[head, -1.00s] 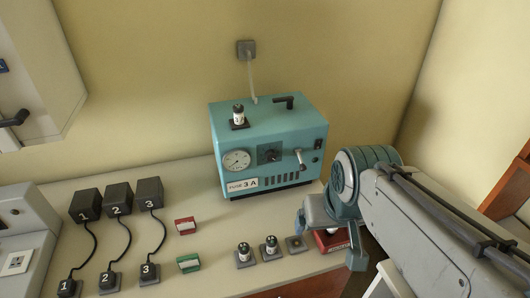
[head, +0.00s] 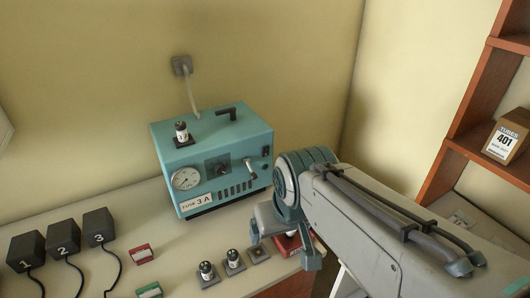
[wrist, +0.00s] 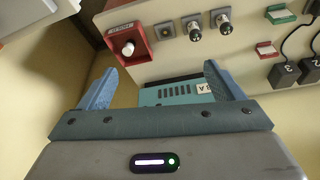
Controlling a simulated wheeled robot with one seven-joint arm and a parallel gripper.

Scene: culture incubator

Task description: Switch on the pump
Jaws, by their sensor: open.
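My gripper (head: 284,250) is open and empty, pointing down in front of and right of the pump, over the bench edge. In the wrist view, its fingers (wrist: 160,75) stand apart with part of the pump (wrist: 178,91) beyond them.
Numbered black blocks (head: 62,237) are at left. A shelf (head: 470,110) holds a "TUBES 401" box (head: 506,141).

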